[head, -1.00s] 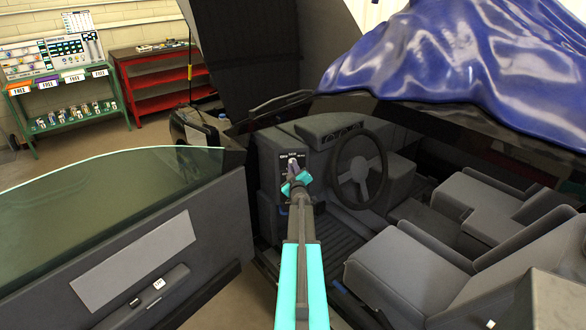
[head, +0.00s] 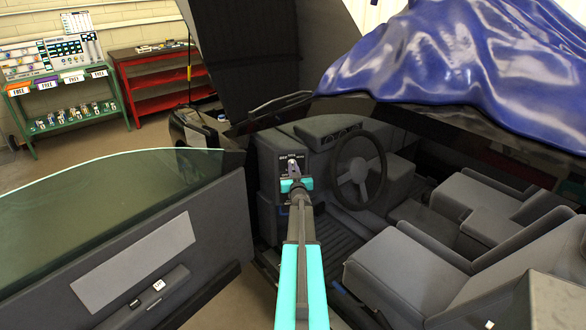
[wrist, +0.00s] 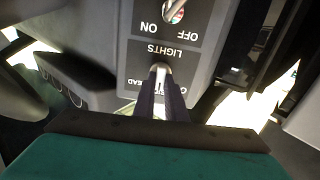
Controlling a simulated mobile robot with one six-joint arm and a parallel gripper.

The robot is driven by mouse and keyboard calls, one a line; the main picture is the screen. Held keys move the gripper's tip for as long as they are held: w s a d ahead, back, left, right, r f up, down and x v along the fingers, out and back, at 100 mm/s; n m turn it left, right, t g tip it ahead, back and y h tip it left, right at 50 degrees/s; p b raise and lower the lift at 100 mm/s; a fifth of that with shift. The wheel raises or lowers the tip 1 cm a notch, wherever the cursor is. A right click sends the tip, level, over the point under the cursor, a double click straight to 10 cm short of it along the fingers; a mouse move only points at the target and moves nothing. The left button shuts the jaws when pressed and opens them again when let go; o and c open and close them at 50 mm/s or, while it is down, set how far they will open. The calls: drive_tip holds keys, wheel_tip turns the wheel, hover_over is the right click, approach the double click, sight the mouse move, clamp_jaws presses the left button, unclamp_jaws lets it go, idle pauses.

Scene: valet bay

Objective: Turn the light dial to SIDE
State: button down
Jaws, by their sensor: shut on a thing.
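The light dial (wrist: 160,71) is on a dark panel (wrist: 140,56) left of the steering wheel in the head view. My gripper (wrist: 162,98) is shut on the dial, with its dark fingers on either side of it. In the wrist view the panel appears upside down, with LIGHTS printed above the dial and part of HEAD to its left. The fingers cover any mark behind them, so I cannot read where the dial points. In the head view my gripper (head: 294,172) reaches this panel with its teal part about level.
An ON/OFF switch (wrist: 174,12) is close to the dial. The steering wheel (head: 359,172) is just right of my gripper in the head view. The open car door (head: 130,235) stands to the left and the seats (head: 420,260) to the right.

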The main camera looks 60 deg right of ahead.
drive_tip(key=shift+s+f+m, duration=0.1)
drive_tip(key=shift+f+m, duration=0.05)
drive_tip(key=shift+m, duration=0.15)
drive_tip(key=c, duration=1.8)
unclamp_jaws()
drive_tip(key=b+v, duration=0.3)
drive_tip(key=v, duration=1)
drive_tip(key=shift+s+a, duration=0.25)
